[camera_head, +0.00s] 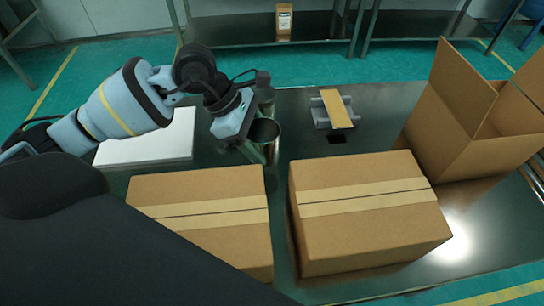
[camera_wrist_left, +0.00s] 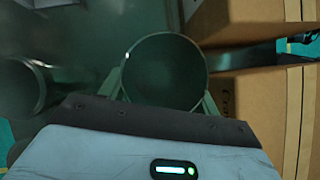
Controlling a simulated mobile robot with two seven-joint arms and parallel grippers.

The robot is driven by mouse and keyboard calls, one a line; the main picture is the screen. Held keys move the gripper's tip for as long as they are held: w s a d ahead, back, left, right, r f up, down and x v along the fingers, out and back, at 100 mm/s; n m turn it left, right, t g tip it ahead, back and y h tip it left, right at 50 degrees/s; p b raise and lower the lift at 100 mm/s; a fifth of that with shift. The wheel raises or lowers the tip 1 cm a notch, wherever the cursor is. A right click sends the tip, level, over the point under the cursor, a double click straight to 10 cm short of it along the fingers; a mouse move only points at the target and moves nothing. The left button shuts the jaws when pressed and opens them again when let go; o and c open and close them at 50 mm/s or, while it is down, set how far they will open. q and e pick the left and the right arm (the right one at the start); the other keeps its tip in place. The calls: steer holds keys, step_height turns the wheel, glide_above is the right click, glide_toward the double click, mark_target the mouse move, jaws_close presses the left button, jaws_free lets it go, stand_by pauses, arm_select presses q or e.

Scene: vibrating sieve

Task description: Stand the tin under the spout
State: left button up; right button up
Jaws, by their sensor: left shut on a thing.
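A dark metal tin (camera_head: 265,131) with a round open top is upright near the middle of the table in the head view. My left gripper (camera_head: 257,148) is shut on it, coming from the left. In the left wrist view the tin (camera_wrist_left: 165,68) sits between the two fingers, and its inside looks dark and empty. Whether its base touches the table cannot be told. A second tin (camera_head: 266,96) stands just behind it, partly hidden by my wrist; it also shows in the left wrist view (camera_wrist_left: 22,88). I cannot make out a spout clearly. My right gripper is not in view.
Two closed cartons (camera_head: 205,212) (camera_head: 365,210) stand close in front of the held tin. An open carton (camera_head: 470,120) is at the right. A tan plate on grey supports (camera_head: 338,110) lies right of the tin, with bare table between. A white slab (camera_head: 150,145) lies left.

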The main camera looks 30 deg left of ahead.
arm_select(q)
steer(key=shift+f, duration=2.9)
steer(key=shift+f, duration=0.1)
steer(key=shift+f, duration=0.1)
steer(key=o, duration=1)
steer(key=shift+r, duration=0.2)
steer(key=shift+o, duration=0.4)
steer(key=v, duration=1.2)
